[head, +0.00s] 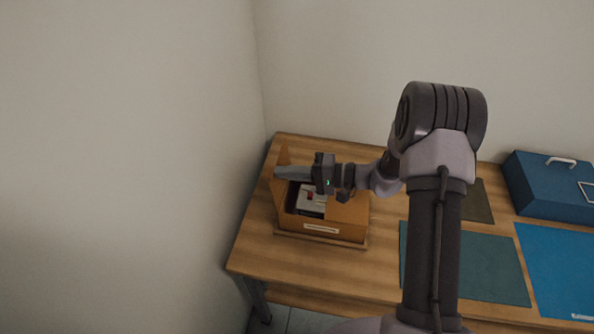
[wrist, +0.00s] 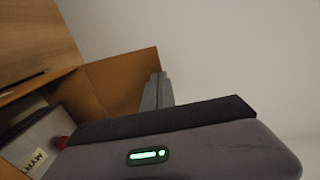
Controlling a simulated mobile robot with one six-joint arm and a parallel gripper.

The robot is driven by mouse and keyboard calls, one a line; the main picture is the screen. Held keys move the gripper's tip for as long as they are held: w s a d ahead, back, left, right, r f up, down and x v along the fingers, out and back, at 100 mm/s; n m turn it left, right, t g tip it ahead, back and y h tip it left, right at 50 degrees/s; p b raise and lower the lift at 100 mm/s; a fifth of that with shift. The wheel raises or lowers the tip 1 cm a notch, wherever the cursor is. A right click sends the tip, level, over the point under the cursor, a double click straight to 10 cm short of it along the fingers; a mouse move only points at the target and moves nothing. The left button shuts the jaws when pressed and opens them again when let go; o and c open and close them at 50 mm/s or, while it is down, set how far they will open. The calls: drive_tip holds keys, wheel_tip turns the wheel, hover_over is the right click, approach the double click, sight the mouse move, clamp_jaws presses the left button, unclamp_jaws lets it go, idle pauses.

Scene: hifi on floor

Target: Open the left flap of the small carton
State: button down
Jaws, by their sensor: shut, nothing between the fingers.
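The small cardboard carton (head: 322,229) stands near the left end of the wooden table, a label on its front. Its left flap (head: 279,198) stands up at the left edge, tilted outward. The right part of the top is covered by a flap (head: 349,208). The left part is open and shows a pale box with a red spot (head: 309,197) inside. My gripper (head: 278,172) is shut and empty, its fingertips over the left edge by the raised flap; I cannot tell whether they touch. In the wrist view, the fingers (wrist: 156,92) overlap a cardboard panel (wrist: 120,82).
The table (head: 255,250) has bare wood left of the carton, with a wall beyond. A dark green mat (head: 480,268), a blue mat (head: 560,265) and a blue case (head: 545,190) with a handle lie to the right. A dark small mat (head: 479,205) is partly hidden behind my arm.

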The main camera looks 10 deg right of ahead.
sight(268, 171)
drive_tip(key=a+h, duration=0.1)
drive_tip(key=w+a+g+h, duration=0.1)
drive_tip(key=a+h, duration=0.1)
drive_tip(key=shift+a+f, duration=0.1)
drive_tip(key=shift+a, duration=0.1)
drive_tip(key=shift+w+a+f+b, duration=0.15)
drive_tip(key=shift+w+a+b, duration=0.1)
drive_tip(key=shift+a+b, duration=0.4)
